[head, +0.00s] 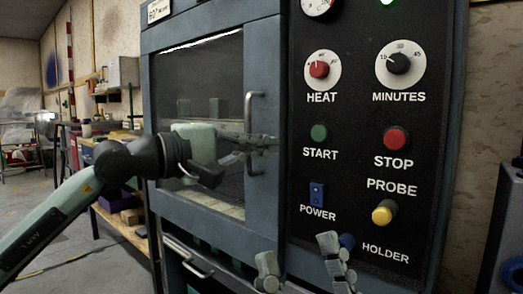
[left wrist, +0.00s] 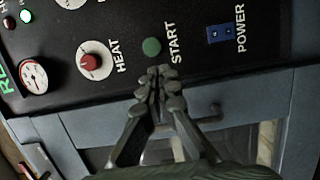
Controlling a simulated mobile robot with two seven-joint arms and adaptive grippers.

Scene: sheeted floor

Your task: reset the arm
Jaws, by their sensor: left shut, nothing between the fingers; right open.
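My left gripper (head: 275,143) reaches in from the left in the head view, in front of the oven door's handle (head: 249,112) and just left of the green START button (head: 319,132). In the left wrist view its fingers (left wrist: 158,80) are shut with nothing between them, just below the START button (left wrist: 151,47); I cannot tell whether they touch the panel. My right gripper (head: 300,268) shows at the bottom of the head view, its two fingers apart and empty, below the blue POWER switch (head: 317,194).
The grey-blue oven (head: 213,25) has its windowed door shut. Its black panel (head: 352,112) carries a red HEAT knob (head: 319,69), a black MINUTES knob (head: 399,63), a red STOP button (head: 396,139) and a yellow probe (head: 384,212) in front of the panel. A workbench (head: 125,228) stands left; floor there is open.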

